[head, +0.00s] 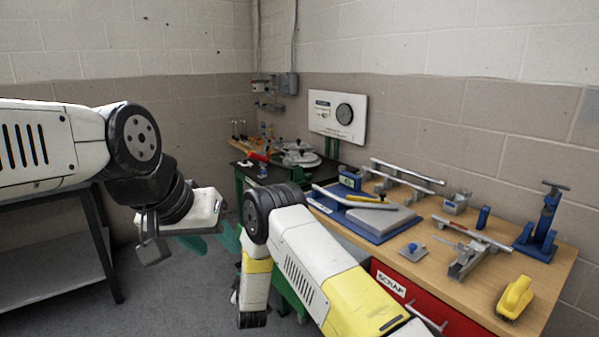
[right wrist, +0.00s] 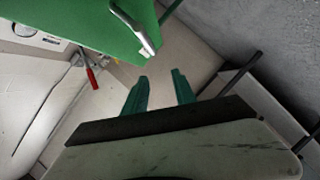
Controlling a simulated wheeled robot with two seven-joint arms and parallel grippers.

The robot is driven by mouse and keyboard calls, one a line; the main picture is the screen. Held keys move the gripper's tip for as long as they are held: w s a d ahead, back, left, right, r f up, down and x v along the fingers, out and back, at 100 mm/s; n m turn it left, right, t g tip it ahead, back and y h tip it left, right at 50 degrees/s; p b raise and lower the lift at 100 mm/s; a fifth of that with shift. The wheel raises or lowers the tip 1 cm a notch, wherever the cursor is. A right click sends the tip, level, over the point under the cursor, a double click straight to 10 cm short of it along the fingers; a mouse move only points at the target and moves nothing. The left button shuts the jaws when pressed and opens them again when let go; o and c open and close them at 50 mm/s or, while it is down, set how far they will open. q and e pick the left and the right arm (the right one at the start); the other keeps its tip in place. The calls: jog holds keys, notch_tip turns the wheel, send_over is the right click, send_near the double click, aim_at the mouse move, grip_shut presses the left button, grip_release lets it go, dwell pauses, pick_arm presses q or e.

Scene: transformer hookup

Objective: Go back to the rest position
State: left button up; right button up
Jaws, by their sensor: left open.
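My left gripper (head: 210,241) shows in the head view, left of centre, with teal fingers apart and nothing between them. It hangs in the air above the grey floor, clear of the benches. My right arm comes in from the lower right of the head view and bends down at the middle; its gripper cannot be made out there. In the right wrist view my right gripper (right wrist: 160,92) shows two teal fingers spread apart with nothing between them.
A wooden bench (head: 557,263) with tools, a blue fixture (head: 383,230) and a yellow object (head: 514,298) stands right; its red drawer (head: 420,305) reads SCRAP. A grey shelf (head: 50,268) stands left. A green panel with a silver handle (right wrist: 135,30) is near my right gripper.

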jog(key=w+d+r+m+g, duration=0.1)
jog(key=w+d+r+m, duration=0.15)
jog(key=r, duration=0.65)
jog(key=w+d+r+m+g, duration=0.15)
jog(key=d+r, duration=0.25)
jog(key=r, duration=0.4)
jog(key=s+d+r+m+g, duration=0.1)
jog(key=s+d+r+m, duration=0.1)
jog(key=s+d+r, duration=0.3)
jog(key=s+d+r+m+g, duration=0.15)
jog(key=d+r, duration=0.25)
jog(key=r, duration=0.4)
jog(key=s+d+r+m+g, duration=0.1)
jog(key=s+d+r, duration=0.35)
jog(key=s, duration=0.25)
jog(key=s+d+r+m, duration=0.2)
jog(key=s+d+r, duration=0.1)
jog(key=s+d, duration=0.25)
jog(key=s+d+m+g+h, duration=0.1)
jog(key=s+d, duration=0.3)
jog(key=s, duration=0.6)
jog(key=s+d+m+g+h, duration=0.1)
jog(key=s+d, duration=0.3)
jog(key=s, duration=0.7)
jog(key=shift+s+m, duration=0.3)
jog(key=shift+m, duration=0.45)
